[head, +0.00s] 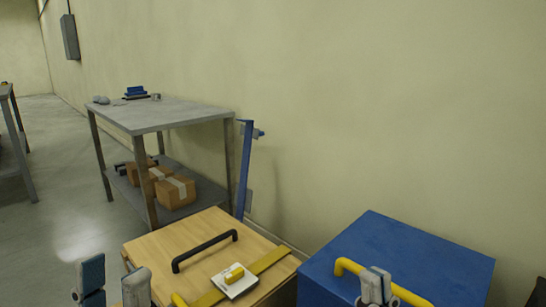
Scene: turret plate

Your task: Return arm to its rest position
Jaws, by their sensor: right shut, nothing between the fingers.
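My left gripper (114,281) is at the bottom left, in front of the wooden box, its two grey fingers apart with nothing seen between them. My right gripper (376,284) is at the bottom right, over the blue box, its fingers together and empty. It overlaps the yellow handle (350,266) in the picture; I cannot tell whether they touch. A white square plate with a yellow knob (235,281) lies on the wooden box top. The lower parts of both arms are cut off by the bottom edge.
The wooden box (190,224) has a black handle (205,250) and a yellow strip (265,262). The blue box (420,240) stands to its right. Behind is a grey table (165,113) with cartons on its lower shelf, beside a blue post (244,170).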

